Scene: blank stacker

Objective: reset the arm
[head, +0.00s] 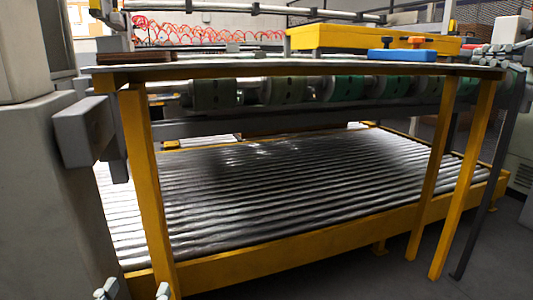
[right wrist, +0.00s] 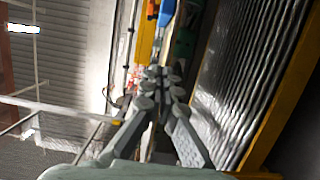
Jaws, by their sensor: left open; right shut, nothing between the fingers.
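My left gripper (head: 133,291) shows only as two separated fingertips at the bottom left edge of the head view. It is open, low in front of the yellow frame, with nothing seen between the tips. My right gripper (right wrist: 163,76) is shut and empty in the right wrist view, its fingers meeting near the middle of the picture. It also shows in part at the upper right edge of the head view (head: 493,55), beside the right end of the raised table. Neither gripper is seen holding anything.
A raised table (head: 300,69) on yellow legs (head: 150,190) stands ahead, above a roller conveyor (head: 310,185). A blue piece (head: 402,55) and a yellow box-like part (head: 360,38) are at its far side. A grey column (head: 50,190) fills the left. Floor at right is open.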

